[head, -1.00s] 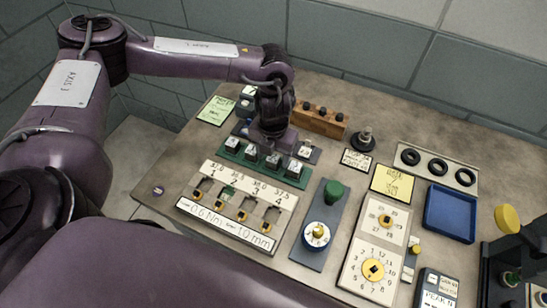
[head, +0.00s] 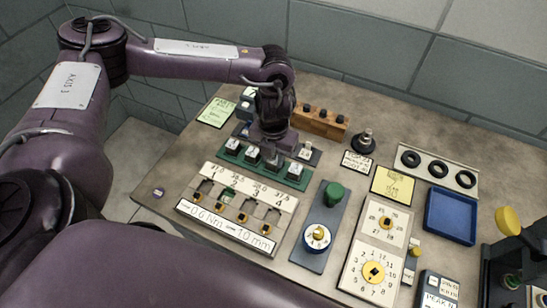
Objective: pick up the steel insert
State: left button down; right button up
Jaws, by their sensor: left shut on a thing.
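Several small steel inserts stand in a row in a green rack (head: 230,158) at the left of the bench. My left gripper (head: 271,151) reaches down over this rack from behind. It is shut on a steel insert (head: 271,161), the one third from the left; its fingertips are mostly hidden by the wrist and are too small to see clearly. The insert still looks to be at rack level. The inserts to either side stand free, one to the left (head: 252,154) and one at the right end (head: 294,171). My right gripper is not in view.
In front of the rack lies a cream panel (head: 238,190) with numbered slots. A wooden block (head: 320,124) stands behind to the right. Further right are a grey plate with a green knob (head: 334,192), dial panels (head: 372,269) and a blue tray (head: 450,214).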

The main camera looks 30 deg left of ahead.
aim_at(274, 158)
pick_arm(q)
notch_tip(274, 158, up, 5)
jog(key=shift+w+b, duration=0.1)
jog(key=shift+b, duration=0.45)
notch_tip(274, 158, up, 18)
jog(key=p, duration=0.6)
jog(key=shift+p, duration=0.3)
jog(key=shift+f, duration=0.2)
